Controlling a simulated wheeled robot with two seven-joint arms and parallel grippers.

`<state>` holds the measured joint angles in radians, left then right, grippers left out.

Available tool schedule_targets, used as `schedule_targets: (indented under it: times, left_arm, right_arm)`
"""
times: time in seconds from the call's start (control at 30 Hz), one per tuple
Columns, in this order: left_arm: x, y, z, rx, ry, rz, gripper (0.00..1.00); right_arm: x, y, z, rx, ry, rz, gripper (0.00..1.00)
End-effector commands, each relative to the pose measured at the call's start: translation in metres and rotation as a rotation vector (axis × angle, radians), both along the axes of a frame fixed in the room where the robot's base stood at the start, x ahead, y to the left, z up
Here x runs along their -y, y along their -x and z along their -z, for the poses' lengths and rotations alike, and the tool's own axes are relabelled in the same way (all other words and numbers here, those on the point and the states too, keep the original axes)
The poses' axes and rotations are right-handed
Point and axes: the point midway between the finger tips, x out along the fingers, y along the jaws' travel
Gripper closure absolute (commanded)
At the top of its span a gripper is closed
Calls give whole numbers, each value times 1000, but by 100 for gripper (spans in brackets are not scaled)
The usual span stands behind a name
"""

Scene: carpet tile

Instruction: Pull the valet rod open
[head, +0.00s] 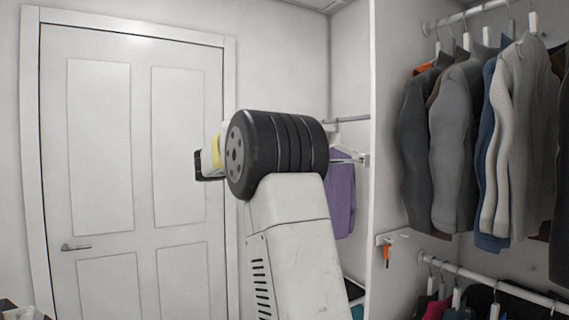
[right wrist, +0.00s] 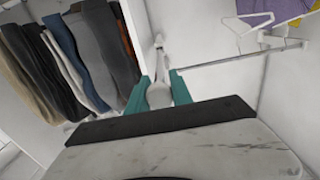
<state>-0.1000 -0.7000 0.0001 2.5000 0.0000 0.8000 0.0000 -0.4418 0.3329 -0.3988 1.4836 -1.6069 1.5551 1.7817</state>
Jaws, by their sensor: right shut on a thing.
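The valet rod shows in the right wrist view as a pale, short stem with a rounded end (right wrist: 158,94). The teal fingers of my right gripper (right wrist: 159,92) are on both sides of this end and shut on it. In the head view, a small pale fitting (head: 363,160) stands at the edge of the white closet panel (head: 383,125). My raised arm fills the middle of the head view and hides the right gripper there. How far the rod is drawn out cannot be told. My left gripper is not in view.
Jackets and sweaters (head: 455,140) hang on the right, and also show in the right wrist view (right wrist: 85,55). A purple garment (head: 341,195) hangs behind my arm. An orange item (head: 387,254) hangs on the panel. A closed white door (head: 135,170) stands at the left.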

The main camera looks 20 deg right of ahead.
Motion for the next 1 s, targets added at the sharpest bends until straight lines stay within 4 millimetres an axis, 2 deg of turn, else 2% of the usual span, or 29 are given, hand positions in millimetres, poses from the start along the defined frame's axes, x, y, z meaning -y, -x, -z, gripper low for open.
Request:
schedule_targets:
  times: [0.17, 0.53, 0.57, 0.63, 0.67, 1.0]
  left_arm:
    - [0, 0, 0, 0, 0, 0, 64]
    - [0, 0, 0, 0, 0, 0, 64]
    - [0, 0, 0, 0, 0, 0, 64]
    - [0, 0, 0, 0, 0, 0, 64]
    - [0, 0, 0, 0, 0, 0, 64]
    - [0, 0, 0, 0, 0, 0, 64]
  right_arm:
    - [-13, 1, 0, 1, 1, -1, 100]
    - [-14, 1, 0, 1, 1, -1, 100]
    - [-14, 1, 0, 1, 1, -1, 70]
    - [-14, 1, 0, 1, 1, -1, 56]
    - [-14, 1, 0, 1, 1, -1, 53]
    - [-17, 1, 0, 0, 1, -1, 53]
